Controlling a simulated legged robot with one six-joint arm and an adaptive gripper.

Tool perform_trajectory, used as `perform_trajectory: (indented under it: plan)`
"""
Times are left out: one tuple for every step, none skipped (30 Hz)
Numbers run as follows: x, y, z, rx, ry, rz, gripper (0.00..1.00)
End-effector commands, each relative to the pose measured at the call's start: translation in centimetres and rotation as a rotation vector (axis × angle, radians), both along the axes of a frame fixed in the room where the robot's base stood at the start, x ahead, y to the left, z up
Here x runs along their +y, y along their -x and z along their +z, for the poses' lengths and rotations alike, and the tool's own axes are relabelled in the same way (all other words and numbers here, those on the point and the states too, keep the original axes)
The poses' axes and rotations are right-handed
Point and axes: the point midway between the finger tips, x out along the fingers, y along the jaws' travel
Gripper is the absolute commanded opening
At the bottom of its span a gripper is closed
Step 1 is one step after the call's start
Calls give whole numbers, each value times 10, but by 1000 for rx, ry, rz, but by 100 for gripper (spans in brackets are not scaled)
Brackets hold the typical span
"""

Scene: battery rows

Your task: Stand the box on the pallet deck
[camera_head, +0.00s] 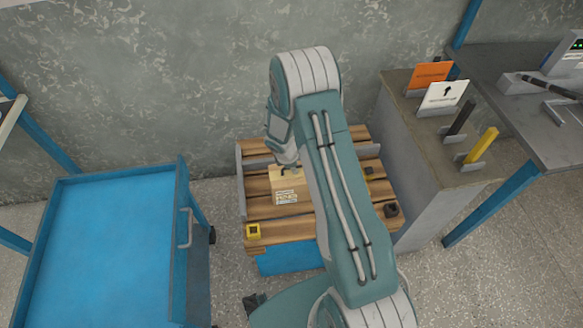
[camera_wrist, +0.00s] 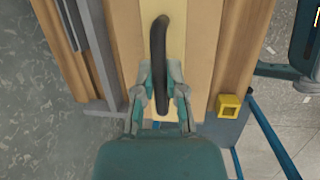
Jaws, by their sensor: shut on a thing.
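The box (camera_head: 285,182) is pale tan with a printed label on its side, in the head view at the pallet's middle. The wrist view shows its top (camera_wrist: 127,40) with a paler central strip and a black handle (camera_wrist: 160,50). My gripper (camera_head: 289,168) is above the box, shut on that handle; its fingers (camera_wrist: 161,92) flank it in the wrist view. The wooden pallet deck (camera_head: 262,231) lies beneath. The box looks upright over the planks; whether its base touches them I cannot tell. My arm hides the deck's right middle.
A blue cart (camera_head: 110,240) stands left of the pallet. A grey cabinet (camera_head: 420,140) with signs and holders stands close on the right. A yellow block (camera_head: 253,231) and a dark block (camera_head: 391,210) sit at the front corners. A wall is behind.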

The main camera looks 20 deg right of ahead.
Motion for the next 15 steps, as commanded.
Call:
perform_trajectory:
  plan:
    - [-2,-2,-2,-1,0,-1,0]
    - [-3,-3,-4,-1,0,-2,0]
    - [-5,-5,-7,-2,0,-1,0]
    - [-4,-4,-12,-1,0,-1,0]
    - [-4,-4,-16,0,0,0,0]
    - [-4,-4,-22,0,0,0,0]
    - [-3,-4,-26,0,0,1,0]
    - [-4,-4,-29,0,0,0,0]
    - [-4,-4,-32,-1,0,0,0]
    - [-4,-4,-34,-2,0,0,0]
    - [-4,-4,-35,-2,0,0,0]
    - [-3,-4,-35,-3,1,0,0]
    - [-3,-4,-35,-3,1,0,0]
    - [-3,-4,-34,-3,1,0,0]
    - [-3,-4,-34,-3,1,0,0]
